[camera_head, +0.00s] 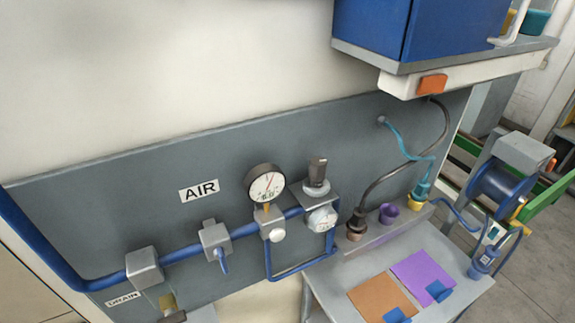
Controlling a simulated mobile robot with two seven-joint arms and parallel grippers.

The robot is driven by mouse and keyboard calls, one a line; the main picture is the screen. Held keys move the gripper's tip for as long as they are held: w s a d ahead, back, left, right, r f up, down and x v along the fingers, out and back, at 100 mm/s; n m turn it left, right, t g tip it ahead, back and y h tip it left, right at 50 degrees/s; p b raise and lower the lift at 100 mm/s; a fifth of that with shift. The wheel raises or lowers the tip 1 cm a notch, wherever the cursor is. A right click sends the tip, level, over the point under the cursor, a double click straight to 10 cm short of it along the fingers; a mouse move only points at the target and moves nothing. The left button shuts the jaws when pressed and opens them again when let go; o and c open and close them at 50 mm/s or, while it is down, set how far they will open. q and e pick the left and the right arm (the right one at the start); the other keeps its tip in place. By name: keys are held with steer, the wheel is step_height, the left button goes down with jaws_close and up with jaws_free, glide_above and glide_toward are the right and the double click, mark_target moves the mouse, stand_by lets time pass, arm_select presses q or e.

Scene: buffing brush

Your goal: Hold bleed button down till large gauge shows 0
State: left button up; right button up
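The large gauge (265,185) has a white dial in a black rim and stands above the blue air pipe, right of the AIR label (199,190). Its red needle points up and slightly right; the dial numbers are too small to read. Below it, a grey block (271,222) on the pipe carries a pale round knob (278,235), which may be the bleed button; no label on it can be read. A smaller white gauge (322,219) sits to the right under a grey regulator (317,180). Neither of my grippers is in view.
A blue-handled valve (217,242) and a grey block (144,268) sit left on the pipe. At right, a bench holds an orange mat (382,299), a purple mat (425,274), cups and hoses. A blue cabinet (425,30) overhangs the upper right. The space before the gauge is clear.

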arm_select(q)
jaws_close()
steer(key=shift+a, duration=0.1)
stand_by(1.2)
